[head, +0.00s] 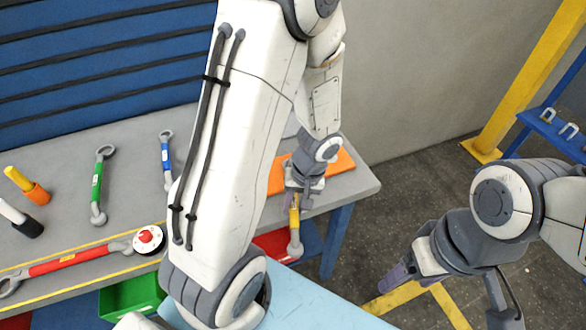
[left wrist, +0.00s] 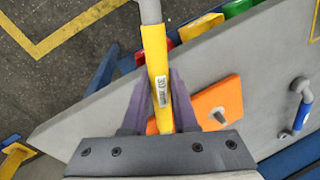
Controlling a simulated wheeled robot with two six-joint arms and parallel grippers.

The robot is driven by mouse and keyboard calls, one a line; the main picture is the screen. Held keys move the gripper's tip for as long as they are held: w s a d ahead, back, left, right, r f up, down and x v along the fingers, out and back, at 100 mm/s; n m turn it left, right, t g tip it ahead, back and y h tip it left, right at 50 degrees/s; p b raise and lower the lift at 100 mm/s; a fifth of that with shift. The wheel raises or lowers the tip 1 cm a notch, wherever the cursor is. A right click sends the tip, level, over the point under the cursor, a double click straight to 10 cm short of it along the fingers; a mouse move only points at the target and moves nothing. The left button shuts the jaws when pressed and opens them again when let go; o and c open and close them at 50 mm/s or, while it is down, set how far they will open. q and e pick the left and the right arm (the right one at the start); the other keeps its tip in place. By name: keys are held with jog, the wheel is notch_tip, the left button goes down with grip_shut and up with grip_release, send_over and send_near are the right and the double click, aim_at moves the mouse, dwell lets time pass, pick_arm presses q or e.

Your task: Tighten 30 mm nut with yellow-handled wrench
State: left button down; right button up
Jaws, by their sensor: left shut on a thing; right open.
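The yellow-handled wrench (head: 294,218) is in my left gripper (head: 296,193), near the right end of the workbench. Its grey end points down in the head view. In the left wrist view the yellow handle (left wrist: 158,75) stands between the two purple fingers of my left gripper (left wrist: 155,105), which are shut on it. A white label on the handle appears to read 30. The wrench's upper grey end runs out of that frame. My right gripper (head: 396,282) is open and empty, over the floor at the right.
An orange plate (head: 340,161) lies on the grey workbench (head: 130,190). Green (head: 98,185), blue (head: 166,155) and red (head: 75,262) wrenches lie to the left, by two screwdriver-like tools (head: 28,186). A green bin (head: 130,296) sits below the front edge.

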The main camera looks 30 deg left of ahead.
pick_arm(q)
jog(key=shift+s+a, duration=0.2)
jog(key=shift+a, duration=0.05)
jog(key=shift+s+a+m, duration=0.2)
jog(key=shift+a+m, duration=0.1)
jog(key=shift+m, duration=0.2)
jog(key=shift+a+b, duration=0.1)
jog(key=shift+b, duration=0.2)
jog(key=shift+s+a+m, duration=0.25)
jog(key=shift+a+m, duration=0.1)
jog(key=shift+m, duration=0.05)
jog(key=shift+a+b, duration=0.15)
jog(key=shift+b, duration=0.15)
jog(key=shift+s+a+m, duration=0.15)
jog(key=shift+a+m, duration=0.15)
jog(key=shift+a+b, duration=0.1)
jog(key=shift+b, duration=0.2)
